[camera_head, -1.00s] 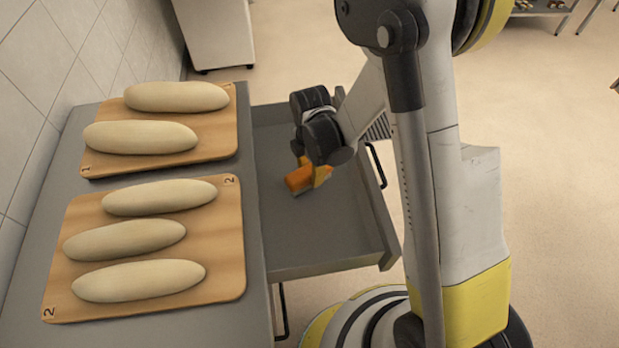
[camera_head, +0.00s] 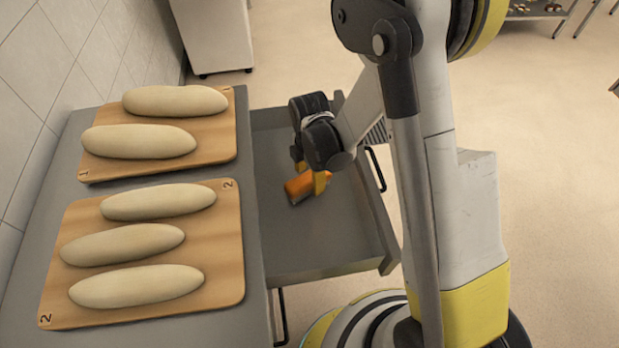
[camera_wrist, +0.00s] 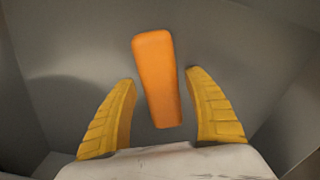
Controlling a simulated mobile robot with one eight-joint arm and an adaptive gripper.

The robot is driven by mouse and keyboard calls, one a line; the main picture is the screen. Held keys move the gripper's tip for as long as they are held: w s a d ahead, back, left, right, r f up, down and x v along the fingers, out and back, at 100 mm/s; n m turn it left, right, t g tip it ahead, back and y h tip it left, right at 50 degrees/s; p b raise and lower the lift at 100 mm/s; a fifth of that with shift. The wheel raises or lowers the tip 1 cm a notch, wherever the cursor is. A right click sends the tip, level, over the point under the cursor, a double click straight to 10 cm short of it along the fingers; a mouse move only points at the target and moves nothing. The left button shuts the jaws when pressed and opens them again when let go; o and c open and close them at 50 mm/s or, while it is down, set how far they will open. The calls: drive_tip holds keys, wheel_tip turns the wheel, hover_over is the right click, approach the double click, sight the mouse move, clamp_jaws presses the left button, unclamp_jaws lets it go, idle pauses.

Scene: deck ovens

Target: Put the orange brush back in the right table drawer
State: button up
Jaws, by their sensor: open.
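The orange brush (camera_head: 299,187) is inside the open grey drawer (camera_head: 315,240), which is pulled out from the right side of the table. In the wrist view the brush (camera_wrist: 157,78) lies between the two yellow fingers, with a visible gap on each side. My gripper (camera_head: 312,180) is inside the drawer's outline, right over the brush. In the wrist view my gripper (camera_wrist: 163,105) is open. The fingers and wrist hide part of the brush in the head view. I cannot tell for sure whether the brush rests flat on the drawer floor.
The grey table (camera_head: 60,200) carries two wooden boards (camera_head: 225,255) with several pale loaves (camera_head: 137,286). A tiled wall is at the left. A black drawer handle (camera_head: 376,167) is at the drawer's right front. The floor (camera_head: 560,180) to the right is open.

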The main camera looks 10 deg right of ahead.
wheel_tip(320, 180, up, 11)
drive_tip(key=p, duration=0.4)
wheel_tip(320, 180, up, 15)
drive_tip(key=m+t, duration=0.4)
drive_tip(key=m, duration=0.7)
hover_over(310, 177)
drive_tip(key=s+d, duration=0.5)
drive_tip(key=d, duration=0.1)
drive_tip(key=s+d+r+m+t, duration=0.3)
drive_tip(key=s+r+m, duration=0.2)
drive_tip(key=s+m, duration=0.3)
drive_tip(key=m, duration=0.3)
drive_tip(key=shift+d+r+m, duration=0.15)
drive_tip(key=shift+d+m, duration=0.15)
drive_tip(key=shift+d, duration=0.05)
